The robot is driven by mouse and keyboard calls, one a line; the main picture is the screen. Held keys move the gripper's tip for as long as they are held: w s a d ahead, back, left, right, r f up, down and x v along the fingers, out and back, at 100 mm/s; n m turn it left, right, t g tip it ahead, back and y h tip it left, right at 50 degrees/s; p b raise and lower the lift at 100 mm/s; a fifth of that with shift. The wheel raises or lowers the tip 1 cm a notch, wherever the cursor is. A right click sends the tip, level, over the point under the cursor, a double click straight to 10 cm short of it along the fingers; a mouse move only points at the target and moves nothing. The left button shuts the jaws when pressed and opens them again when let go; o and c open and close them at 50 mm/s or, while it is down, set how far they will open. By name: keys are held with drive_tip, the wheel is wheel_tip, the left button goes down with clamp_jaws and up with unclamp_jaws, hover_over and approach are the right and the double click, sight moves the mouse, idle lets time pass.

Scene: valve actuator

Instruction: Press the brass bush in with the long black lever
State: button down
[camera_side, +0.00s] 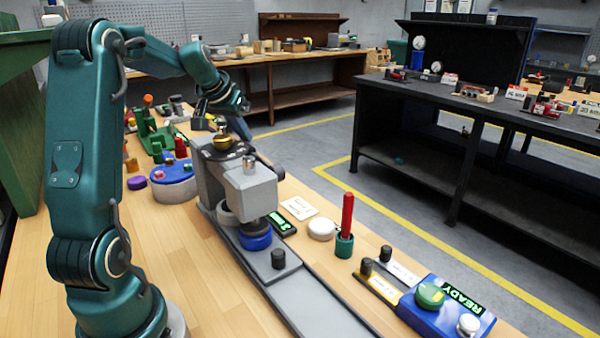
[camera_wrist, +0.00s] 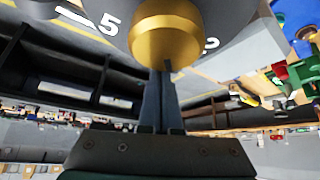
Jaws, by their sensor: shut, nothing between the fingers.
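My gripper (camera_side: 221,124) is shut and empty, its fingers close together. In the side view it is just above a rounded brass part (camera_side: 222,141) on top of the grey press-like machine (camera_side: 213,172). The wrist view shows the shut fingers (camera_wrist: 160,75) reaching to the brass part (camera_wrist: 165,38); whether they touch it I cannot tell. A smaller brass piece (camera_side: 248,161) sits on the machine's grey head (camera_side: 250,188). Which brass piece is the bush I cannot tell. I cannot make out a long black lever.
A blue ring (camera_side: 255,237) lies under the head, on a grey rail (camera_side: 300,300) with a black knob (camera_side: 278,259). A red rod stands in a green cup (camera_side: 344,245). A blue panel (camera_side: 455,315) reads READY. The bench's left front is clear.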

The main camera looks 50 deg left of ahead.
drive_tip(key=shift+d+r, duration=0.35)
drive_tip(key=shift+r, duration=0.55)
drive_tip(key=shift+d+r, duration=0.3)
drive_tip(key=shift+r, duration=0.6)
drive_tip(key=shift+d+r, duration=0.25)
drive_tip(key=shift+r, duration=0.45)
drive_tip(key=shift+d+r, duration=0.25)
drive_tip(key=shift+r, duration=0.4)
drive_tip(key=shift+d+r, duration=0.25)
drive_tip(key=shift+r, duration=0.45)
wheel_tip(320, 180, up, 5)
